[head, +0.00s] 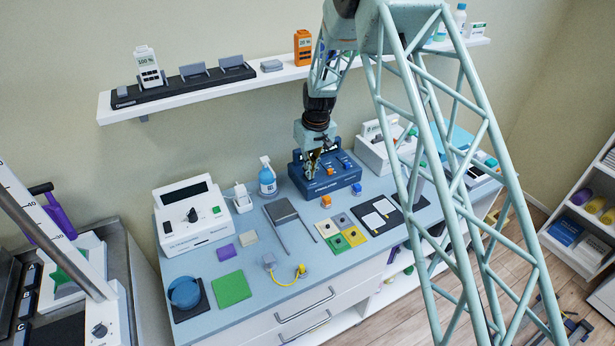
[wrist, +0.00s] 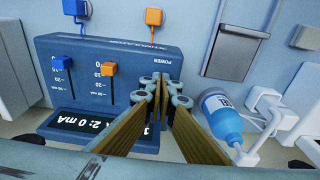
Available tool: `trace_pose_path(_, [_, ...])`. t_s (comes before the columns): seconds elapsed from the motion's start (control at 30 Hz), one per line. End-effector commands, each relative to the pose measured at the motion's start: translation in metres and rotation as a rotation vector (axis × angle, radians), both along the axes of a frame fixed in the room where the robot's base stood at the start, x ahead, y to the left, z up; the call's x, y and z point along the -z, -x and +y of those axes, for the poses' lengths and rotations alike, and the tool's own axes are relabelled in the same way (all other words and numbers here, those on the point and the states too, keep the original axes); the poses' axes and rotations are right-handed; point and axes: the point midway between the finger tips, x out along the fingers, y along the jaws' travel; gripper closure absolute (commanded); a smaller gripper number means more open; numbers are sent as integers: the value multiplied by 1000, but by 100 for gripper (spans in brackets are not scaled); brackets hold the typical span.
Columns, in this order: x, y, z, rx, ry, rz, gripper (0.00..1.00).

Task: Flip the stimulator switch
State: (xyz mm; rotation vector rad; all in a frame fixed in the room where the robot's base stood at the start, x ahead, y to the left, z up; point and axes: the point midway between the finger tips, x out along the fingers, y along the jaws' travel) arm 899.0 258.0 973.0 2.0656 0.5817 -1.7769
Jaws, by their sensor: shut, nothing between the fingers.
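The stimulator (head: 325,186) is a dark blue box at the back of the blue bench top. In the wrist view the stimulator (wrist: 100,50) appears upside down, with a blue slider knob (wrist: 62,62), an orange slider knob (wrist: 109,69) and a dark display reading "2: 0 mA". A "POWER" label shows just beyond my fingertips. The switch itself is not visible; my fingers cover the panel below that label. My gripper (head: 311,172) is over the left part of the stimulator. In the wrist view my gripper (wrist: 160,84) is shut and empty, its tips close over the panel; contact cannot be told.
A white device (head: 375,155) stands close on the right. A shelf (head: 180,98) runs above. Pads and colored tiles (head: 340,232) lie in front.

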Motion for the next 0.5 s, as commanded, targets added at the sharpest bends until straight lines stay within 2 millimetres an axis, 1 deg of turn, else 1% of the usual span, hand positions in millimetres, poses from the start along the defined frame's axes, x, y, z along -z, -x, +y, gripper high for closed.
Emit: trace_pose_path(0.5, [5,0,0,0,0,0,100])
